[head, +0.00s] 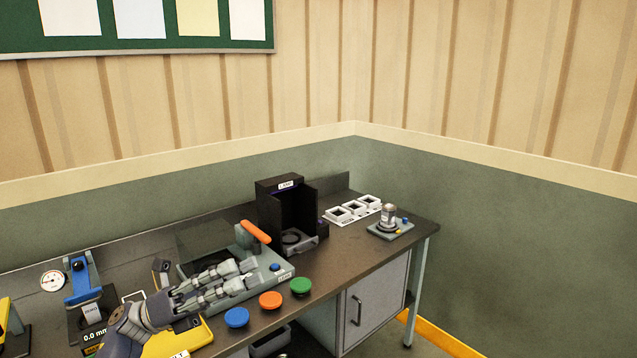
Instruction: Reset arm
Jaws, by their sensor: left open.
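My left arm (135,325) comes in from the lower left over the workbench. My left gripper (250,271) points right, with its two fingers apart and nothing seen between them. It is in front of a grey fixture (278,273) that has an orange-handled lever (255,231), and it hides part of that fixture. I cannot tell from this view whether the fingers touch it. My right gripper is not in view.
Blue (237,317), orange (270,300) and green (300,286) buttons line the bench's front edge. A black booth (267,208) stands behind. A white three-opening tray (341,215) and a plate with a metal cylinder (389,216) are at right. A blue gauge stand (82,284) is at left.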

